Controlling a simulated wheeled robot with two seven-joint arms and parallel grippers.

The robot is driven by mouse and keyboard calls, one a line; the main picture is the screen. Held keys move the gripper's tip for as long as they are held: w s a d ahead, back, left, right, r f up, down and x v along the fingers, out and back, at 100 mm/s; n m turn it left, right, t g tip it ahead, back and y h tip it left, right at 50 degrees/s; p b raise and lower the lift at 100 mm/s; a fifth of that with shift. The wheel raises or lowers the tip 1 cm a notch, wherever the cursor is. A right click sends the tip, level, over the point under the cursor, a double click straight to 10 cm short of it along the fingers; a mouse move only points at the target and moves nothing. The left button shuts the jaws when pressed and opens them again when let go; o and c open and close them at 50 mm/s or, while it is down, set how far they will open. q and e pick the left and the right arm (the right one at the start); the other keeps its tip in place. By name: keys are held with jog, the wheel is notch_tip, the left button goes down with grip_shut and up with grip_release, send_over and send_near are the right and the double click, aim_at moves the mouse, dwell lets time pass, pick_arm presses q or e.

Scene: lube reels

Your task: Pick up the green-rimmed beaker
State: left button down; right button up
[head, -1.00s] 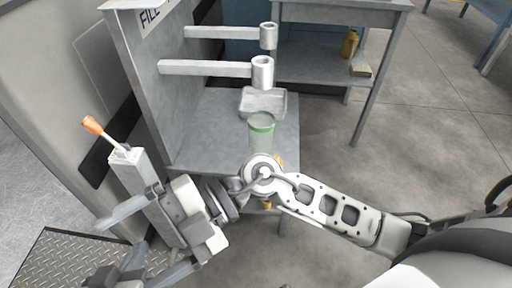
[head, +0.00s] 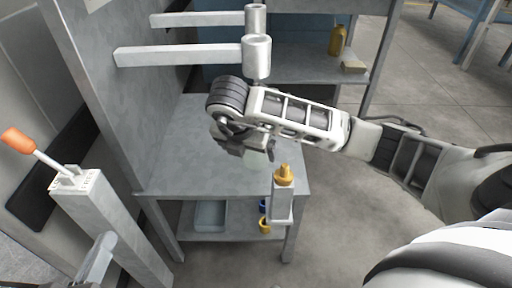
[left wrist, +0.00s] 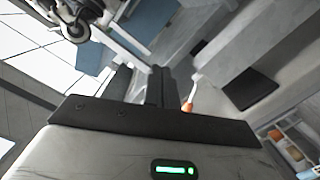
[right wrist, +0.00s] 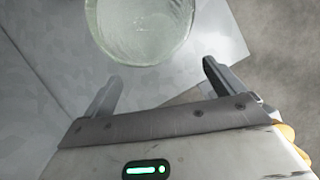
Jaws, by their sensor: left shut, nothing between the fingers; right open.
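My left gripper (left wrist: 160,85) is shut and empty in the left wrist view, away from the beaker.
A grey bench (head: 185,150) carries two horizontal arms with metal cylinders (head: 257,57) above it. A post with an orange lever (head: 20,140) stands at left. A yellow-topped block (head: 283,200) stands at the bench's front. A yellow bottle (head: 337,40) stands on the back shelf.

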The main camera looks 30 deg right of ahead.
jog(key=w+d, duration=0.1)
jog(key=d, duration=0.1)
jog(key=w+d+b, duration=0.1)
jog(key=w+d, duration=0.1)
jog(key=shift+w+f, duration=0.1)
jog(key=shift+w, duration=0.1)
jog(key=shift+d+f+b, duration=0.1)
jog(key=shift+f+b, duration=0.35)
pick_arm(q)
jog(key=shift+w+a+r+m+t+h, duration=0.1)
jog(key=shift+w+r+m+t+h, duration=0.15)
jog(key=shift+w+r+t, duration=0.25)
jog(key=shift+w+a+r+m+t+h, duration=0.15)
jog(key=shift+w+r+m+t, duration=0.2)
jog(key=shift+r, duration=0.3)
pick_arm(e)
jog(key=c, duration=1.1)
